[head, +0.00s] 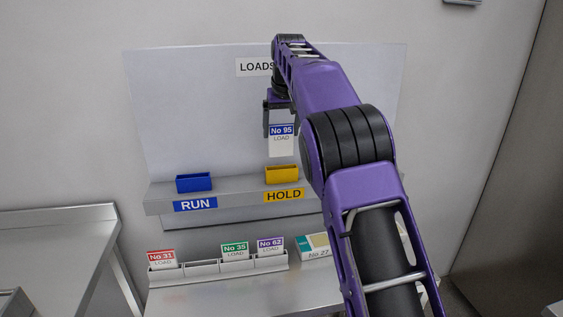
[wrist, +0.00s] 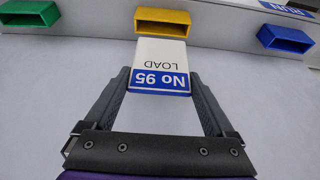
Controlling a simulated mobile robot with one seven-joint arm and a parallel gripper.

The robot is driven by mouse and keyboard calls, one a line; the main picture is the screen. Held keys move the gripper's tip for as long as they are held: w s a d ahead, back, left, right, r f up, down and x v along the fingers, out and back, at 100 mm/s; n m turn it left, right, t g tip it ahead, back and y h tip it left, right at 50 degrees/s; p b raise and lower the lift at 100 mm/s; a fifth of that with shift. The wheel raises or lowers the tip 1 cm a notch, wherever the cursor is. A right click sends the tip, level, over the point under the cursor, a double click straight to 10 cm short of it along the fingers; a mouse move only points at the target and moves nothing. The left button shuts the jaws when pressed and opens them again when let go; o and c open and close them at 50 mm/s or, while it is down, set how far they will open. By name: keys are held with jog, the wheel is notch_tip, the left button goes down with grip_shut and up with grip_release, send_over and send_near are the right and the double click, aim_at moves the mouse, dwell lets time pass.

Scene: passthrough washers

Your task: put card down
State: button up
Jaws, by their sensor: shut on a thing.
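My gripper (head: 281,122) is shut on a white card (head: 281,146) with a blue "No 95" band and the word LOAD. The card hangs upright from the fingers, just above the yellow holder (head: 282,175) over the HOLD label (head: 284,195). A small gap shows between them in the head view. The blue holder (head: 194,183) stands above the RUN label (head: 195,205).
A lower rack (head: 201,267) holds the No 31 (head: 161,259), No 35 (head: 235,251) and No 62 (head: 270,245) cards. A box marked No 27 (head: 314,246) lies to its right. A green holder (wrist: 29,13) shows in the wrist view; my arm hides that side in the head view.

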aim_at(282, 150)
jog(key=shift+f+b, duration=0.7)
jog(key=shift+f, duration=3.1)
jog(key=shift+f, duration=0.1)
jog(key=o, duration=1.2)
jog(key=shift+f, duration=0.1)
jog(key=shift+r, duration=0.5)
jog(key=p+v, duration=0.1)
jog(key=v, duration=1)
jog(key=shift+s+r, duration=0.15)
jog(key=shift+s, duration=0.05)
